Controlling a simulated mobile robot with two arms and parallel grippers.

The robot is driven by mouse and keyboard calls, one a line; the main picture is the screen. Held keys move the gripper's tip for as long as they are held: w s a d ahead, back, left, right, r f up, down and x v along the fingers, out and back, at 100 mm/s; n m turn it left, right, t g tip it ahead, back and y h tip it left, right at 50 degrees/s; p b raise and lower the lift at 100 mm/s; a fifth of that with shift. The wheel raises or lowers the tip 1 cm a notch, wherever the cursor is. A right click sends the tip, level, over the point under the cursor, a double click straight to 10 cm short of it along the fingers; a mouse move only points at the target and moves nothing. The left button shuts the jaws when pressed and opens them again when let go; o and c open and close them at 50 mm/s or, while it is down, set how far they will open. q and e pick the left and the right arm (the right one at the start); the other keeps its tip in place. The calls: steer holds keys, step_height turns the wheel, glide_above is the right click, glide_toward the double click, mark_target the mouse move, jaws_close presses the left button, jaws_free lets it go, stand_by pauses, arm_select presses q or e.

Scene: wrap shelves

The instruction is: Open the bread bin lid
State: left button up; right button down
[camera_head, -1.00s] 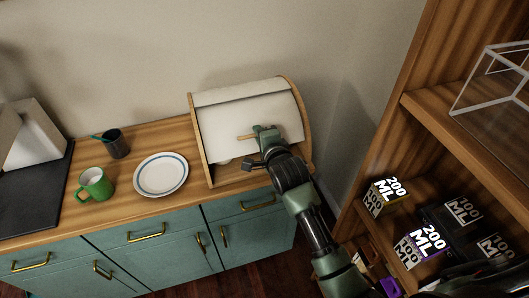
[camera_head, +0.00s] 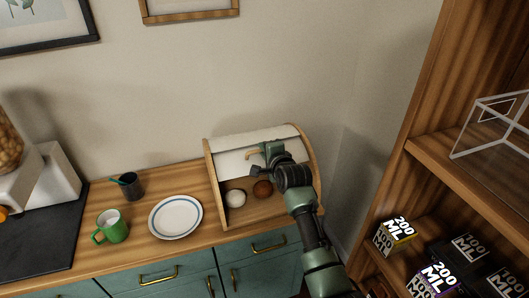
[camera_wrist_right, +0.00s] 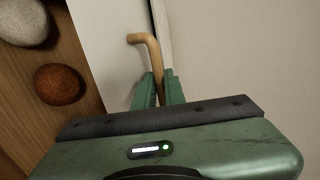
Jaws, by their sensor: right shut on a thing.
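The bread bin (camera_head: 214,175) has wooden sides and a white roll-top lid (camera_head: 232,162). It stands on the counter against the wall. The lid is raised partway, and the lower front is open, showing a pale roll (camera_head: 235,198) and a brown roll (camera_head: 263,189) inside. My right gripper (camera_head: 264,152) is at the lid's front, shut on the wooden handle (camera_head: 251,153). In the right wrist view the handle (camera_wrist_right: 147,42) runs between the two green fingers (camera_wrist_right: 159,88). My left gripper is not in view.
A white plate (camera_head: 175,216), a green mug (camera_head: 111,227) and a dark cup (camera_head: 131,185) stand on the counter left of the bin. A wooden shelf unit (camera_head: 425,150) with labelled boxes (camera_head: 395,234) stands close on the right.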

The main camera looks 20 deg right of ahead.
steer(key=shift+f, duration=0.1)
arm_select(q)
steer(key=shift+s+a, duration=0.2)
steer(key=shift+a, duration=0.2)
arm_select(e)
steer(key=c, duration=1.8)
jaws_free()
steer(key=shift+o, duration=0.2)
steer(key=shift+s, duration=0.1)
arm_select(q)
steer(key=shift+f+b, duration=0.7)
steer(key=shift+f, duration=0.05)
arm_select(e)
steer(key=v, duration=0.7)
steer(key=shift+s+r, duration=0.2)
steer(key=shift+s, duration=0.1)
